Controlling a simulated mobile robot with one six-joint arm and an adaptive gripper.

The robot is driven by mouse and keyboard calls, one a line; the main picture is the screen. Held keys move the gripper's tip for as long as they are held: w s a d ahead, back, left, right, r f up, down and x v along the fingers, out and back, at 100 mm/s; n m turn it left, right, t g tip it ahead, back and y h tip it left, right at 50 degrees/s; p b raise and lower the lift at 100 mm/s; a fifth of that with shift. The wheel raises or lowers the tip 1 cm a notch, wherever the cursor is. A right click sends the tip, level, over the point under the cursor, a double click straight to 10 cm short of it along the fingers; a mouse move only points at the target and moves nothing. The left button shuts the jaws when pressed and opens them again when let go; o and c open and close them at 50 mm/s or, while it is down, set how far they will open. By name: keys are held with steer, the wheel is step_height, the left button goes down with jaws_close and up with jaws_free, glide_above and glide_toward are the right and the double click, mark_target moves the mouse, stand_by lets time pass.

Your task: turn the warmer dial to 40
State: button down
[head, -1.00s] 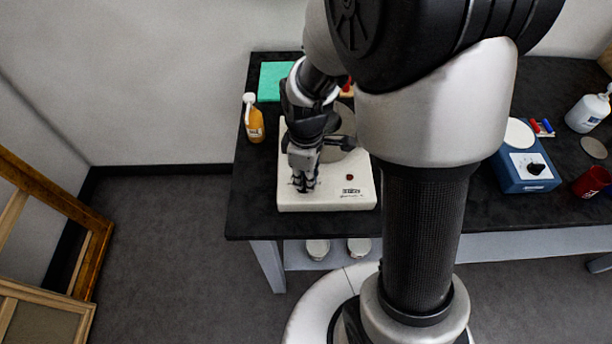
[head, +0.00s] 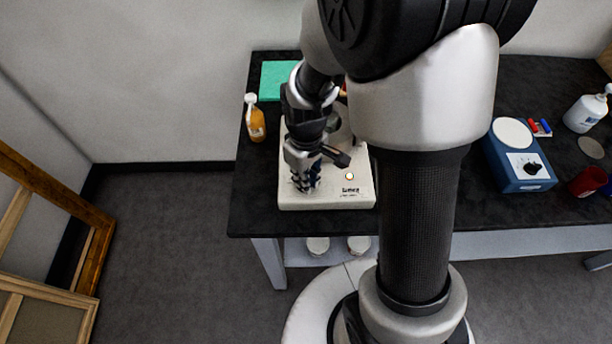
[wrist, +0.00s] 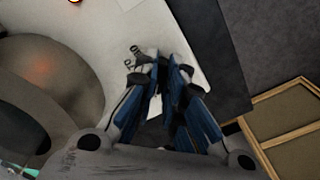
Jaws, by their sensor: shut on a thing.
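The warmer (head: 330,200) is a cream box with a round grey plate (wrist: 35,70) at the back and dark lettering on its front right. Its small lamp (head: 349,176) glows orange. My gripper (head: 305,187) points down over the warmer's front left corner, shut on the dial there. The fingers (wrist: 166,62) hide the dial in both views, so its pointer cannot be read. A few dark scale marks show beside the fingertips in the wrist view, too blurred to read with certainty.
An amber bottle (head: 256,122) stands left of the warmer, and a green pad (head: 279,80) lies behind. A blue device (head: 520,172) with a black knob, a red cup (head: 588,181) and a white bottle (head: 585,112) are at right. Wooden frames (head: 60,215) lean at the far left.

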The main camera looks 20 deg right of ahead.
stand_by(0.3)
steer(key=c, duration=1.7)
jaws_free()
steer(key=shift+r, duration=6.05)
